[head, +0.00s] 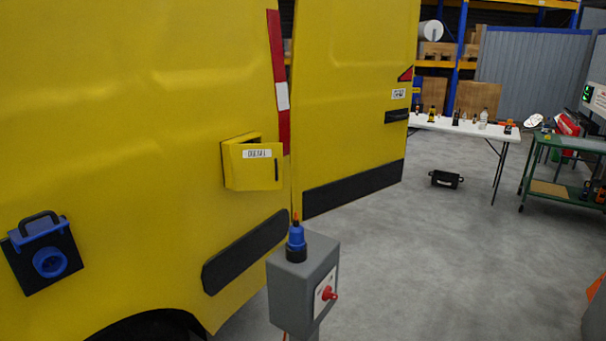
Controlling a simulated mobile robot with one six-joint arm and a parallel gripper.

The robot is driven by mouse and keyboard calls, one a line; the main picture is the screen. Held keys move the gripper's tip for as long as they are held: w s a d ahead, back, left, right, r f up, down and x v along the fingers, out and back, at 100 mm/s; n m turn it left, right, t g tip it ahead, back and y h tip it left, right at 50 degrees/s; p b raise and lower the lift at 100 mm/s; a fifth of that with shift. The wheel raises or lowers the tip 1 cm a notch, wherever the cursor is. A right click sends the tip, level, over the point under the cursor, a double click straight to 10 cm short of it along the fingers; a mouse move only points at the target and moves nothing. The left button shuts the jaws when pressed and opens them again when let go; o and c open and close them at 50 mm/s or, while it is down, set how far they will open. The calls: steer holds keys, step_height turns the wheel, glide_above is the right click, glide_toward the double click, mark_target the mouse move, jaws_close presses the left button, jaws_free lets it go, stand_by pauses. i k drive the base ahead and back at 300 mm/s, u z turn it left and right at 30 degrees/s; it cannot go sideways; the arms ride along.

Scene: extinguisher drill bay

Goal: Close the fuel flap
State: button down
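The fuel flap (252,170) is a small yellow panel on the side of the yellow van (150,80), in the middle of the head view. It carries a white label that seems to read DIESEL and a dark upright slot near its right edge. The flap stands out from the van's body at an angle, so it looks partly open. The recess behind it is mostly hidden. My gripper is not in view.
A grey post box (290,275) with a blue-and-orange top and red knob stands in front, below right of the flap. A blue socket (50,262) is at left. The van's rear door (350,100) is swung out. Open floor (430,260) lies right.

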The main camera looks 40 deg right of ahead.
mark_target(256, 167)
steer(key=z, duration=0.5)
steer(key=k, duration=0.95)
steer(key=u, duration=1.15)
steer(key=i, duration=1)
steer(key=u, duration=0.05)
